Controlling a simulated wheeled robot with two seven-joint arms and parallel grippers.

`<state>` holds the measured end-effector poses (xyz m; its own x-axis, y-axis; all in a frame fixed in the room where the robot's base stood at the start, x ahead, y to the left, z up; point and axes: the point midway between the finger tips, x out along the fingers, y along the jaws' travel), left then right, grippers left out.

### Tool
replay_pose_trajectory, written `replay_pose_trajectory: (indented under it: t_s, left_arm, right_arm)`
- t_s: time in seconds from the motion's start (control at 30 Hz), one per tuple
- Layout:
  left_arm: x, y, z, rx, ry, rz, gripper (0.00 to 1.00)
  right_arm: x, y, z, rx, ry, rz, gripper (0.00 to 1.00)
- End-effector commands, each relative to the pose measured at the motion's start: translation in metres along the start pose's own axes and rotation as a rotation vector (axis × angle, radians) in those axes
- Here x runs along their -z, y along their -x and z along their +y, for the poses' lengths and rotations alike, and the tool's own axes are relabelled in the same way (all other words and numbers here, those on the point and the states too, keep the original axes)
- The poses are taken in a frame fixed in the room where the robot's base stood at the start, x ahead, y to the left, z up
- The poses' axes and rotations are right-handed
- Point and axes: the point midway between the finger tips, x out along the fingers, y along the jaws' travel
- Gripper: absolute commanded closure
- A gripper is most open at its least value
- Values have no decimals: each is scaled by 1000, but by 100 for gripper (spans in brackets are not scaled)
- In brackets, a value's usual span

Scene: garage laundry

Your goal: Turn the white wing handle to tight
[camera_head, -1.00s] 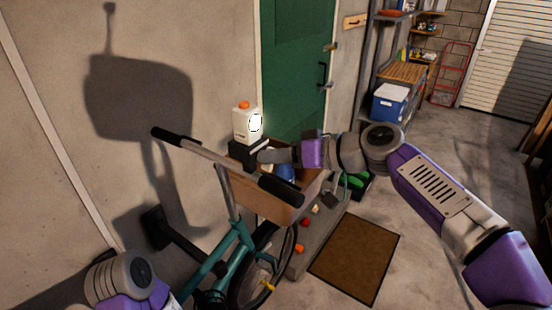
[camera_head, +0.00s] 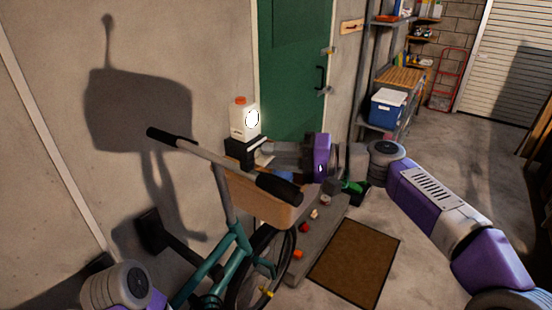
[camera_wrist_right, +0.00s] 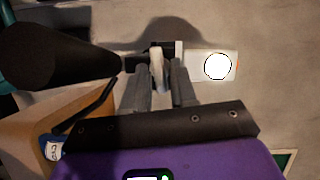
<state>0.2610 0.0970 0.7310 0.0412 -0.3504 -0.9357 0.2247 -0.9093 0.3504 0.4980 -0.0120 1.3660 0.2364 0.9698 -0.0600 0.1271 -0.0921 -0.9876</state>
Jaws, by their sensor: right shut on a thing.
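My right gripper (camera_head: 262,148) reaches in from the right, behind the bicycle's handlebar, beside a black box (camera_head: 240,150). In the right wrist view, my right gripper (camera_wrist_right: 160,75) has its two grey fingers closed around a slim, pale piece, the white wing handle (camera_wrist_right: 158,66). The handle stands by a dark fitting in front of the wall. In the head view the handle is too small and too hidden by the gripper to make out. Only a link of my left arm shows at the bottom left; its gripper is out of view.
A white jug (camera_head: 238,124) with an orange cap stands on the black box. The teal bicycle (camera_head: 236,250) with a tan basket (camera_head: 258,204) is close in front; its dark grip (camera_wrist_right: 60,55) is left of my right gripper. A brown mat (camera_head: 355,262) lies on open floor.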

Motion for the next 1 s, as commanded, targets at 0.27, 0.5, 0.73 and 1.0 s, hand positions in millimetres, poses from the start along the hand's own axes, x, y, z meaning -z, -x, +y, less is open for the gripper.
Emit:
replay_pose_trajectory:
  t_s: [0.27,0.5,0.73,1.0]
  left_arm:
    - [0,-6,-2,0,0,0,21]
    - [0,-7,-3,0,0,0,21]
    - [0,-7,-3,0,0,0,21]
    - [0,-7,-3,0,0,0,21]
  right_arm:
    - [1,1,2,50,-120,4,100]
    - [1,1,2,66,-158,4,100]
    - [1,1,1,68,-161,4,100]
    - [1,1,2,67,-160,4,62]
